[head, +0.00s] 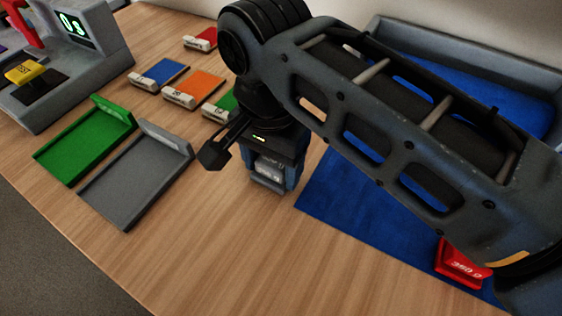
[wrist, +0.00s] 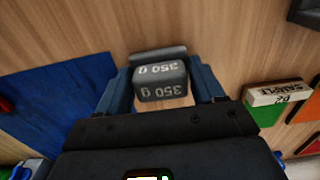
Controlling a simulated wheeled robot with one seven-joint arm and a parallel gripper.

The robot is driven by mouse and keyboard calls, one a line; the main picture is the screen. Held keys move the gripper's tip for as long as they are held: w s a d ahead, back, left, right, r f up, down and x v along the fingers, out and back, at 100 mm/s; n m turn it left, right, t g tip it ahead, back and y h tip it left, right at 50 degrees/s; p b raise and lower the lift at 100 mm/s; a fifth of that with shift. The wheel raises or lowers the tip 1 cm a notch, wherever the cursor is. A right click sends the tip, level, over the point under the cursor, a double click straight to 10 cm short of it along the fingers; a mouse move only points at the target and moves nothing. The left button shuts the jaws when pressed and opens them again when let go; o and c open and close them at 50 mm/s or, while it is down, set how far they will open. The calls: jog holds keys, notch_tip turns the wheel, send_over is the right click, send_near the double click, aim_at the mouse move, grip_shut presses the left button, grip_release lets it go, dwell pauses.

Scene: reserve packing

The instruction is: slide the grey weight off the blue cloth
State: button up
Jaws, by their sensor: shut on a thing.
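The grey weight (wrist: 160,82), marked 350 g, sits between the two fingers of my gripper (wrist: 163,88) in the wrist view. My gripper is shut on it. In the head view the weight (head: 268,183) shows low between the fingers, over bare wood to the left of the blue cloth (head: 335,220). The cloth also shows at the left of the wrist view (wrist: 60,105), with a strip of wood between it and the weight. My arm covers much of the cloth in the head view. I cannot tell whether the weight touches the table.
A red block (head: 460,265) with white lettering lies on the cloth's right part. A grey tray (head: 135,185) and a green tray (head: 85,145) lie to the left. Labelled sample cards, one orange (head: 195,90), lie behind. A grey bin (head: 385,28) stands at back right. The front wood is clear.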

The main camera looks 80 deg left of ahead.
jog(key=shift+s+a+p, duration=0.45)
jog(key=shift+s+a, duration=0.35)
jog(key=shift+s, duration=0.25)
jog(key=shift+p, duration=0.5)
jog(key=o, duration=1.4)
